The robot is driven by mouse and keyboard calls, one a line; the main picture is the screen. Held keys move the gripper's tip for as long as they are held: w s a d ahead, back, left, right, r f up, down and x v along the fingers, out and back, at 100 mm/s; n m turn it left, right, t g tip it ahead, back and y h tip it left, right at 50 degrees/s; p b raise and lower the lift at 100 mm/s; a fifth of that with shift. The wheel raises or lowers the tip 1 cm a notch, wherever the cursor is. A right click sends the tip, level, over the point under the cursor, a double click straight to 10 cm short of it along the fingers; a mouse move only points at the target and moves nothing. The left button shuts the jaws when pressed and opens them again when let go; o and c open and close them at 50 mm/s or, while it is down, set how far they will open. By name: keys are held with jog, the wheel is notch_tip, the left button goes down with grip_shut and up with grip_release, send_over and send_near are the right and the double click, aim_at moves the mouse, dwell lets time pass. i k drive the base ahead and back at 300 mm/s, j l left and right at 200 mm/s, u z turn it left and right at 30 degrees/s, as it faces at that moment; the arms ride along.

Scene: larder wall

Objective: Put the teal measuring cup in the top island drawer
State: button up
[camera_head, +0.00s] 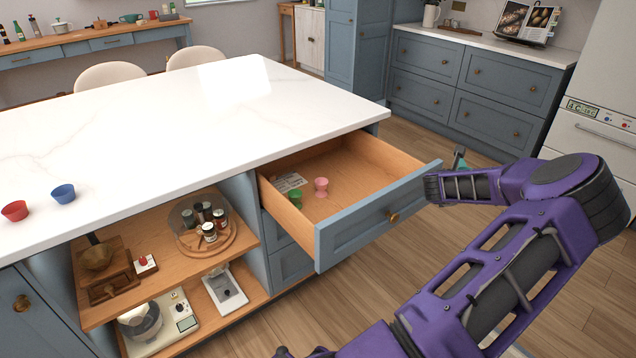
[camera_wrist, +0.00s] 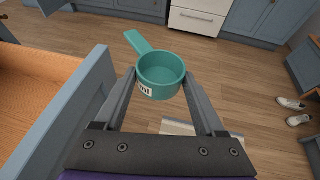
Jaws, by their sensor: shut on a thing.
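The teal measuring cup (camera_wrist: 160,75) is held between the two fingers of my gripper (camera_wrist: 160,95) in the wrist view, its opening up and its handle pointing away to the upper left. In the head view my gripper (camera_head: 460,158) is just right of the open drawer's front, and only a small bit of the teal cup (camera_head: 461,163) shows. The top island drawer (camera_head: 366,222) is pulled open. Inside it are a green cup (camera_head: 295,198), a pink cup (camera_head: 321,186) and a printed card (camera_head: 289,182). The drawer's edge also shows at left in the wrist view (camera_wrist: 75,115).
Open shelves left of the drawer hold jars on a round tray (camera_head: 190,243), a grinder (camera_head: 97,256) and a scale (camera_head: 182,312). The drawer's right part is clear.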

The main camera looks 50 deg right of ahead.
aim_at(371, 182)
jog(key=i, duration=1.05)
